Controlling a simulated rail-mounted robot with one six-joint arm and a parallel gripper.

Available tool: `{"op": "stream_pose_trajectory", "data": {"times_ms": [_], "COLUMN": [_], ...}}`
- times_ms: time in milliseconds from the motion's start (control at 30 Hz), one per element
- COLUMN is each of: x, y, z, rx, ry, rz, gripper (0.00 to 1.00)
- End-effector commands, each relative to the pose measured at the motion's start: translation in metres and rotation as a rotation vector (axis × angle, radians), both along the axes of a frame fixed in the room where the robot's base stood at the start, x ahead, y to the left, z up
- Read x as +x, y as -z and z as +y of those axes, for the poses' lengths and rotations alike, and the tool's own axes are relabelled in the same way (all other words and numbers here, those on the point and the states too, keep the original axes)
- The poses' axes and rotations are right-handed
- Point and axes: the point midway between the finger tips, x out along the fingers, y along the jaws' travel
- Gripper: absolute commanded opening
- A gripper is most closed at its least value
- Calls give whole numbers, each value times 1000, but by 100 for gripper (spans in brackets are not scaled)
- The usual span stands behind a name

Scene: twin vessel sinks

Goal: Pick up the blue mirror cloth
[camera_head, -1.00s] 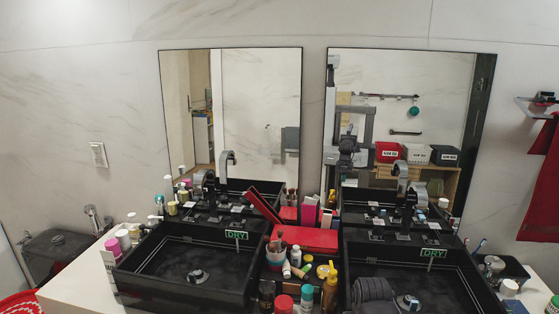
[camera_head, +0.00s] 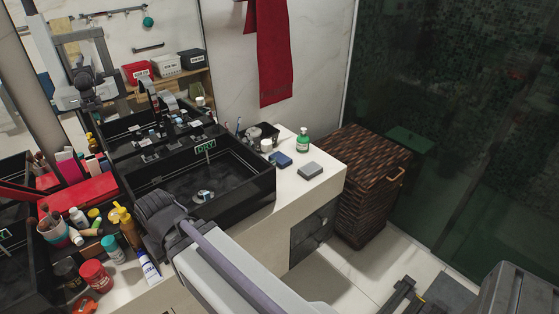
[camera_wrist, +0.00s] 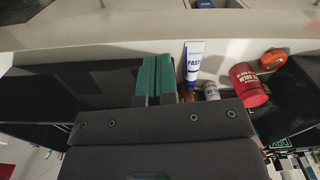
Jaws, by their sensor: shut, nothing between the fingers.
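The blue cloth (camera_head: 281,159) lies folded on the white counter, right of the right sink, in the head view. A grey block-like item (camera_head: 310,170) lies just in front and right of it. My gripper shows in the wrist view with its two teal fingers (camera_wrist: 155,78) together and nothing between them. In the head view my arm reaches in front of the right sink, well left of and apart from the cloth. The fingertips are hidden there. I cannot make out the cloth in the wrist view.
A green bottle (camera_head: 303,140) stands behind the cloth. The black right sink (camera_head: 250,185) has raised walls. A paste tube (camera_wrist: 194,62) and a red jar (camera_wrist: 248,84) are near my fingers. A wicker hamper (camera_head: 362,180) stands beyond the counter's right end.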

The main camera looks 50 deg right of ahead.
Motion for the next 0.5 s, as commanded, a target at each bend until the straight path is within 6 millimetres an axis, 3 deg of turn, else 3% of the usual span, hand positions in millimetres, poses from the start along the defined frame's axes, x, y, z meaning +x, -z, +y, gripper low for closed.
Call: {"op": "stream_pose_trajectory", "data": {"times_ms": [167,500], "x": [0,0], "y": [0,0], "z": [0,0], "rx": [0,0], "ry": [0,0], "rz": [0,0], "gripper": [0,32]}}
